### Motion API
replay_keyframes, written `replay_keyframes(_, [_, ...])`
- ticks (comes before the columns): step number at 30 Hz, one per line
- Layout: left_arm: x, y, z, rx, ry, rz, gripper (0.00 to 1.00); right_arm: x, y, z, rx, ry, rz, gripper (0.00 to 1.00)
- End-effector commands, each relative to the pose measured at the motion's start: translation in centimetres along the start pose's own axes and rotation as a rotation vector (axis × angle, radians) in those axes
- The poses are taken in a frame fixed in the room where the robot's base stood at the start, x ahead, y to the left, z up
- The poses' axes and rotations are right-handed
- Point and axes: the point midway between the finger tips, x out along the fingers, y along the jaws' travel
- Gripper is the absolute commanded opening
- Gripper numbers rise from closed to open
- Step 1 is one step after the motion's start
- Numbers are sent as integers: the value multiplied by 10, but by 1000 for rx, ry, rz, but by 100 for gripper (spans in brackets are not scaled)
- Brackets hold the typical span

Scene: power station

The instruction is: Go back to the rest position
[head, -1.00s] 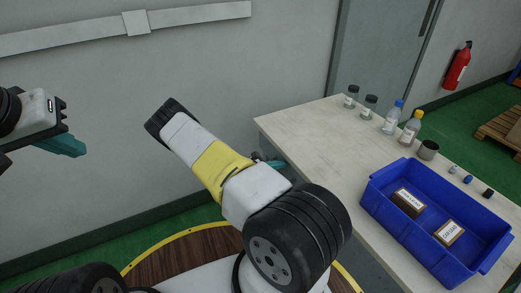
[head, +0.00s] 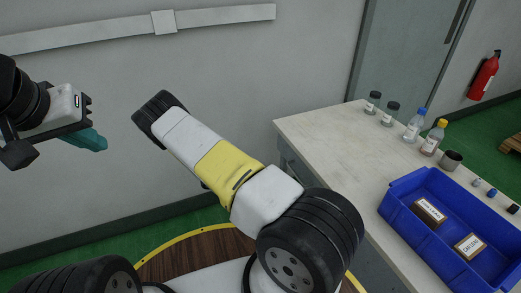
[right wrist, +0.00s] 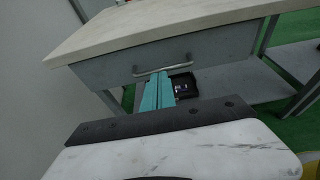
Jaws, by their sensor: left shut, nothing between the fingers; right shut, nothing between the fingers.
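My left gripper (head: 90,140) shows at the left of the head view, in front of the grey wall. Its teal fingers are shut with nothing between them. My right arm crosses the middle of the head view, and its gripper is hidden there. In the right wrist view, my right gripper (right wrist: 158,90) has its teal fingers together and empty. They point toward the front of the table, below its drawer handle in the picture; I cannot tell whether they touch anything.
The table (head: 325,130) stands at the right, with a drawer handle (right wrist: 163,70) on its front. On it are a blue crate (head: 402,205) holding two labelled boxes, several bottles and jars, and a dark cup (head: 450,161). A dark object (right wrist: 182,87) sits on the shelf below. A fire extinguisher (head: 485,76) hangs behind.

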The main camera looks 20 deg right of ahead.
Motion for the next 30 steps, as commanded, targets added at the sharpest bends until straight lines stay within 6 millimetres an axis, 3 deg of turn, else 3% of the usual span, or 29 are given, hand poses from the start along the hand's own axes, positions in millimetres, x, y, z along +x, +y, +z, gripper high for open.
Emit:
replay_keyframes(6, [0,0,0,0,0,0,0,-6,0,4,18,14,-12,0])
replay_keyframes(11, [0,0,0,0,0,0,0,-20,-5,29,136,104,-90,0])
replay_keyframes(30, [0,0,0,0,0,0,0,-142,-63,196,860,740,-535,0])
